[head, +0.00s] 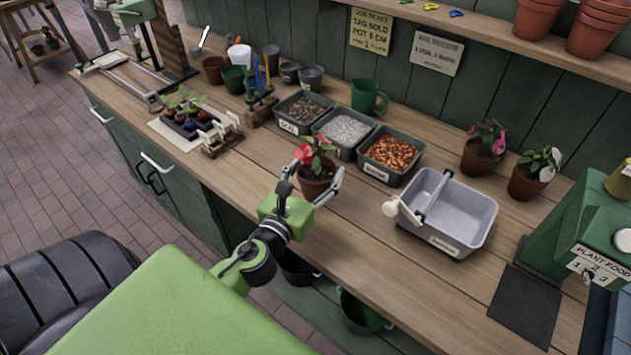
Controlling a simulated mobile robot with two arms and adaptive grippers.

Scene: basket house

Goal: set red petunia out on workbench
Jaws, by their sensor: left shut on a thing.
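The red petunia (316,163) is a red-flowered plant in a terracotta pot, upright over the wooden workbench (255,165) near its front edge. My left gripper (313,190) is shut around the pot, with a finger on each side. I cannot tell whether the pot's base touches the bench. A pink-flowered plant (484,149) and a white-flowered plant (534,173) stand in terracotta pots at the right. My right gripper is not in view.
A grey tub (447,211) stands to the right of the petunia. Bins of soil (303,111), pale gravel (342,132) and orange chips (390,155) stand behind it. A green plant-food dispenser (590,225) is at far right. Bare bench lies left of the petunia.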

